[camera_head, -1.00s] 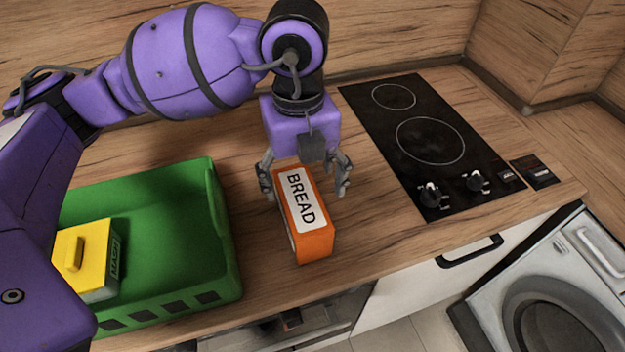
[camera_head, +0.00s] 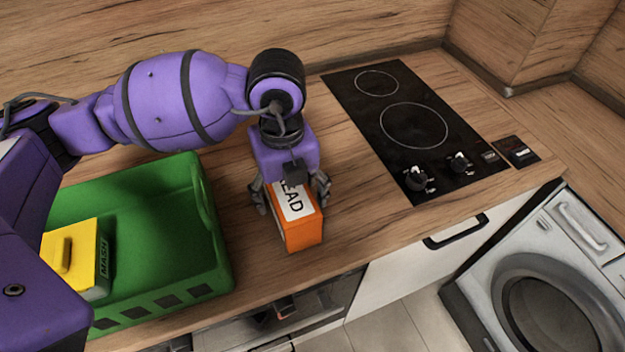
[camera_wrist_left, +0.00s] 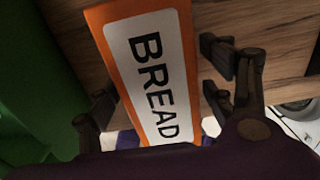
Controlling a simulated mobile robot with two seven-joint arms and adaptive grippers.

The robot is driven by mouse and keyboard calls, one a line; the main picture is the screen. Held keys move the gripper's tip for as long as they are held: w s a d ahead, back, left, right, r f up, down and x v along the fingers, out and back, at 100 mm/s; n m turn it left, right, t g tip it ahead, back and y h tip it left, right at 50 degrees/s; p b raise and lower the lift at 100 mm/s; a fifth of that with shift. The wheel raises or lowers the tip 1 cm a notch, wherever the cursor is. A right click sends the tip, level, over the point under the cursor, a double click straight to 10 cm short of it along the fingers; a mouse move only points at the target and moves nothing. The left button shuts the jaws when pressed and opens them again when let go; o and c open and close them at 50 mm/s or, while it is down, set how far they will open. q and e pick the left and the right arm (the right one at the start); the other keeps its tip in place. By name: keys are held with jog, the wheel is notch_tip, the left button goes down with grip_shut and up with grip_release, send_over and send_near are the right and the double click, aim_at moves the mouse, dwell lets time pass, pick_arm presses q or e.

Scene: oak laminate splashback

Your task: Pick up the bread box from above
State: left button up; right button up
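The orange bread box (camera_head: 304,233) with a white BREAD label stands on the wooden counter, right of the green crate. My left gripper (camera_head: 291,197) points down over its far part, with one finger on each side. In the left wrist view the bread box (camera_wrist_left: 150,70) lies between the open fingers (camera_wrist_left: 160,100), with a visible gap on the right side; on the left the finger is close to the box edge. The far end of the box is hidden under the gripper in the head view. My right gripper is not in view.
A green crate (camera_head: 215,240) holding a yellow box (camera_head: 72,255) stands to the left. A black cooktop (camera_head: 408,125) with knobs lies to the right. The counter's front edge is close to the box, with a washing machine (camera_head: 550,280) at lower right.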

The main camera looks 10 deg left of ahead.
pick_arm(q)
jog(key=c, duration=1.4)
jog(key=shift+r, duration=0.1)
